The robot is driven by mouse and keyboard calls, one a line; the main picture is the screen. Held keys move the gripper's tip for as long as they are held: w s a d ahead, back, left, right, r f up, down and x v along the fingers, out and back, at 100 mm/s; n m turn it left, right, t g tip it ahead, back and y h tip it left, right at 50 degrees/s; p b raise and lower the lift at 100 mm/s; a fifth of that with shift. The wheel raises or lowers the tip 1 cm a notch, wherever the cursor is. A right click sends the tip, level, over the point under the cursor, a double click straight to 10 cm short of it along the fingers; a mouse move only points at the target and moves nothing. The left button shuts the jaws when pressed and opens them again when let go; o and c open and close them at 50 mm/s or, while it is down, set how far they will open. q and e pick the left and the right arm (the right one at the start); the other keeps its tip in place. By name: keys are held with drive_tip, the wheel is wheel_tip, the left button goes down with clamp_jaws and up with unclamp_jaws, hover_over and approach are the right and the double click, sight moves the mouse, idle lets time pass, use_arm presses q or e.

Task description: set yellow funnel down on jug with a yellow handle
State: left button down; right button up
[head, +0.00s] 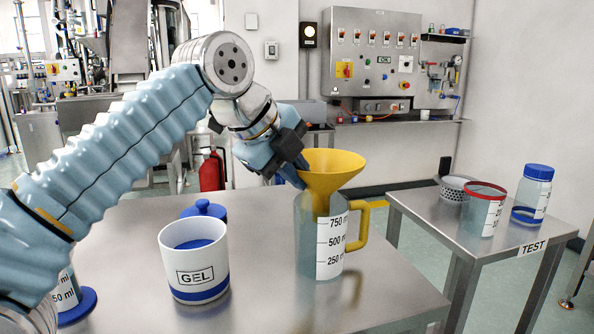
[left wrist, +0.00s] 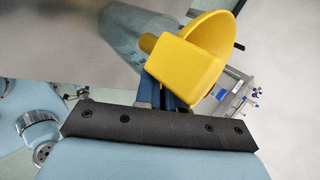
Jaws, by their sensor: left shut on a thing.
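The yellow funnel (head: 331,170) is upright in the head view, with its lower part inside the mouth of the clear jug. My left gripper (head: 300,172) is shut on the funnel at its left side. The jug (head: 311,258) stands on the steel table, with volume marks and a yellow handle (head: 359,228) on its right. In the left wrist view the funnel (left wrist: 203,55) fills the space beyond my left gripper (left wrist: 168,92), and the clear jug (left wrist: 130,30) shows behind it. Whether the funnel rests on the jug's rim is unclear. My right gripper is not in view.
A white GEL tub (head: 194,270) stands left of the jug on the steel table (head: 265,300). A blue-lidded item (head: 203,209) is behind it. A side table marked TEST (head: 470,236) holds a red-rimmed beaker (head: 483,212), a blue-capped jar (head: 533,195) and a perforated cup (head: 454,188).

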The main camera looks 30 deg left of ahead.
use_arm(q)
drive_tip(key=shift+f+b, duration=0.75)
drive_tip(key=shift+f, duration=0.4)
drive_tip(key=shift+f+b, duration=0.35)
drive_tip(key=shift+f, duration=0.05)
drive_tip(key=c, duration=1.1)
unclamp_jaws()
drive_tip(key=shift+c, duration=0.2)
drive_tip(key=shift+r, duration=0.1)
drive_tip(key=d+p+v, duration=0.1)
drive_tip(key=p+v, duration=0.3)
drive_tip(key=v, duration=0.2)
drive_tip(key=shift+s+a+r, duration=0.3)
drive_tip(key=shift+s+a, duration=0.05)
drive_tip(key=shift+a, duration=0.2)
